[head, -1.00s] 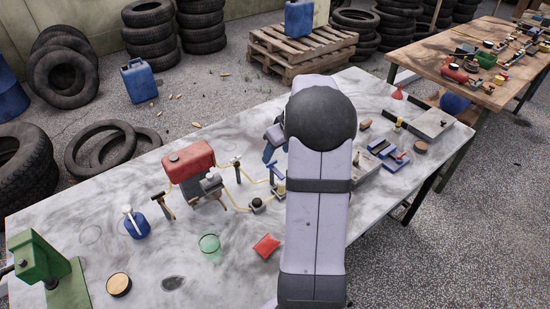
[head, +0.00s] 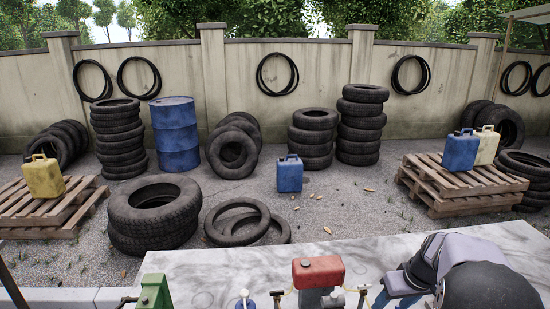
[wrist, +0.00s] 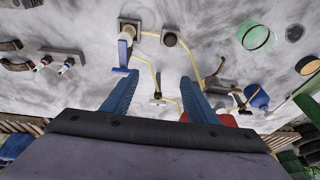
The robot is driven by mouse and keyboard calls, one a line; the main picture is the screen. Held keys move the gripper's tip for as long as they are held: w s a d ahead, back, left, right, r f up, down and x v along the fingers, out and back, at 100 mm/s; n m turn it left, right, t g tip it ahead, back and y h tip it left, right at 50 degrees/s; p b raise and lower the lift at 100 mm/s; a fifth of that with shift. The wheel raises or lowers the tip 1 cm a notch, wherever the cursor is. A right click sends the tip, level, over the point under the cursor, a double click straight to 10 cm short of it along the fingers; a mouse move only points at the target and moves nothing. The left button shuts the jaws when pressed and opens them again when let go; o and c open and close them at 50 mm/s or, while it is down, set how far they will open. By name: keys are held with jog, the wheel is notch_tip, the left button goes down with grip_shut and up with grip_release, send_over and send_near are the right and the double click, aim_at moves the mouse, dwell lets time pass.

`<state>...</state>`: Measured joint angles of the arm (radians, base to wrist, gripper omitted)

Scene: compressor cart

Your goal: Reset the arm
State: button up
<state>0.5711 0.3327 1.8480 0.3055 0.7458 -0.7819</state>
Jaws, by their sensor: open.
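My gripper (wrist: 159,78) shows in the wrist view as two blue fingers, spread apart with nothing between them. It hangs over the grey-white table, with a yellow hose (wrist: 157,80) on the table beyond and between the fingers. The red compressor tank (head: 318,270) stands at the near part of the table in the head view. In the head view my arm fills the lower right corner, and my gripper cannot be made out there.
A blue-handled tool (wrist: 124,52), blue jug (wrist: 257,97) and green cup (wrist: 256,38) are on the table. A green press (head: 155,291) stands at its left. Beyond the table (head: 215,262) are tires, a blue barrel (head: 175,134) and pallets. The table's far strip looks bare.

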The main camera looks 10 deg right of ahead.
jog(key=s+a+f+g, duration=0.1)
jog(key=s+a+f, duration=0.1)
jog(key=s+a, duration=0.7)
jog(key=s+a+f+g, duration=0.2)
jog(key=s+a, duration=0.8)
jog(key=a, duration=0.1)
jog(key=shift+s+a+f+g+h, duration=0.15)
jog(key=shift+a+g+h, duration=0.05)
jog(key=shift+g+h, duration=0.1)
